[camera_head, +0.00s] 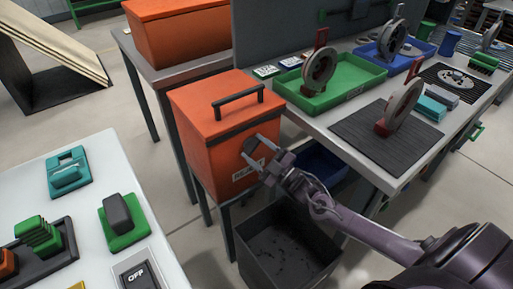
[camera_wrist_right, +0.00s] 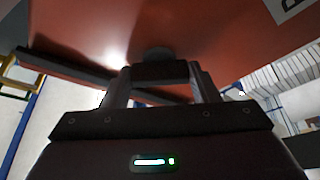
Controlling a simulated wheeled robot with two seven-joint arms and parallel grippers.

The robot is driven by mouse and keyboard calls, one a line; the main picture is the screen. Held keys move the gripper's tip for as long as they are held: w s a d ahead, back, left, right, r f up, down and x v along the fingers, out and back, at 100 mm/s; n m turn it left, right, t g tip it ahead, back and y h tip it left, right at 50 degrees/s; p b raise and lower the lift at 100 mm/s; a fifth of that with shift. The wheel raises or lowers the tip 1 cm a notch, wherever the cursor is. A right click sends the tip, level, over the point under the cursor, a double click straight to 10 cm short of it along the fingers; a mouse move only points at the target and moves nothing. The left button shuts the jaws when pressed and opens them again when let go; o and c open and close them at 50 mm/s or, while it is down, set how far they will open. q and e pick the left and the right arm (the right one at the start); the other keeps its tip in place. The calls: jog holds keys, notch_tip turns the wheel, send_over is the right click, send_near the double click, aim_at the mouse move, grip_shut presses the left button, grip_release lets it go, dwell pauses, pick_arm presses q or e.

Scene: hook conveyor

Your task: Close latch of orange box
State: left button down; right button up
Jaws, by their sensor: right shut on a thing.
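The orange box (camera_head: 205,142) stands on a small stand, with its lid down and a black handle (camera_head: 238,96) on top. Its front bears a white label, partly hidden by my right gripper. My right gripper (camera_head: 257,151) is at the front face, its fingers shut on a dark latch (camera_head: 250,144). In the right wrist view, the dark latch (camera_wrist_right: 160,72) sits between the two fingers, against the orange surface (camera_wrist_right: 200,30). The latch's exact position is hard to tell. My left gripper is not in view.
A dark open bin (camera_head: 285,245) stands on the floor below my right arm. A workbench with a green tray (camera_head: 345,80) and a dark mat (camera_head: 385,150) is to the right. Another orange box (camera_head: 180,35) is behind. A white table (camera_head: 95,205) is at left.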

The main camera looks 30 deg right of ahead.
jog(key=n+g, duration=0.1)
jog(key=n, duration=0.1)
jog(key=n+y+p, duration=0.1)
jog(key=n, duration=0.1)
jog(key=shift+d+r+n+g, duration=0.1)
jog(key=shift+r+n+g, duration=0.1)
jog(key=shift+n+g, duration=0.15)
jog(key=n+g+p, duration=0.2)
jog(key=n, duration=0.2)
jog(key=shift+n, duration=0.25)
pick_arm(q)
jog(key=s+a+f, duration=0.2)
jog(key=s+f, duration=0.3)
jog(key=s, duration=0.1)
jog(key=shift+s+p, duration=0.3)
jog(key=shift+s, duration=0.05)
pick_arm(e)
jog(key=shift+n, duration=0.6)
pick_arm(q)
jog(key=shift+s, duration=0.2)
pick_arm(e)
jog(key=shift+g, duration=0.35)
jog(key=o, duration=1)
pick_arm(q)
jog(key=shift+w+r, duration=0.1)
